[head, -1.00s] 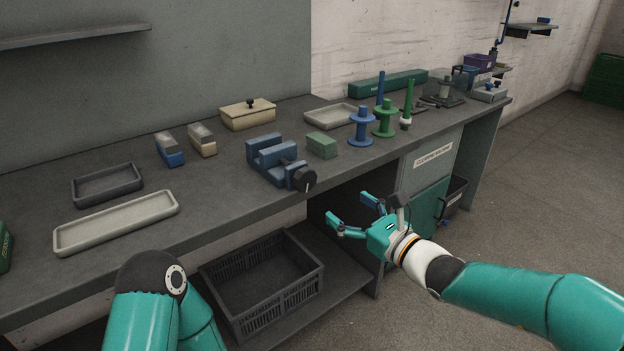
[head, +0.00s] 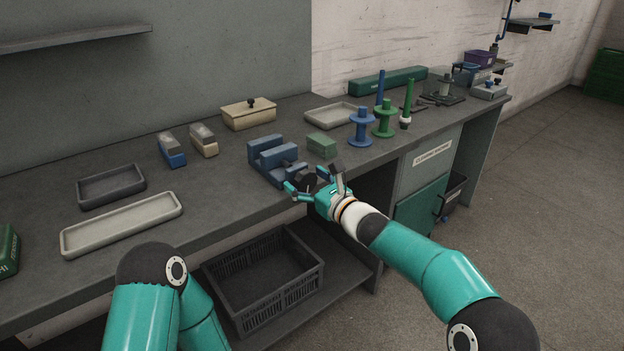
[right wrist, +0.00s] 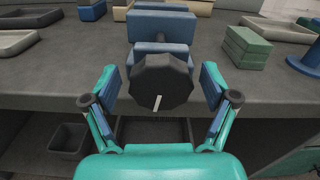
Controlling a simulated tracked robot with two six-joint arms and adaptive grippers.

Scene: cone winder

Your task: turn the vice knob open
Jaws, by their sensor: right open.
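The blue vice (head: 270,160) stands at the front edge of the grey bench. Its black faceted knob (right wrist: 161,82) faces me in the right wrist view, with a white mark pointing down. In the head view the knob (head: 308,183) is partly hidden by my right gripper (head: 315,182). My right gripper is open, with one finger on each side of the knob; it also shows in the right wrist view (right wrist: 160,90). Gaps show between the fingers and the knob. Of my left arm only links show in the head view; its gripper is out of sight.
A green block (head: 322,145) sits right of the vice, with a blue spool (head: 361,128) and a green spool (head: 385,120) beyond. Trays (head: 122,224) lie at left. A black crate (head: 265,283) is on the shelf below.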

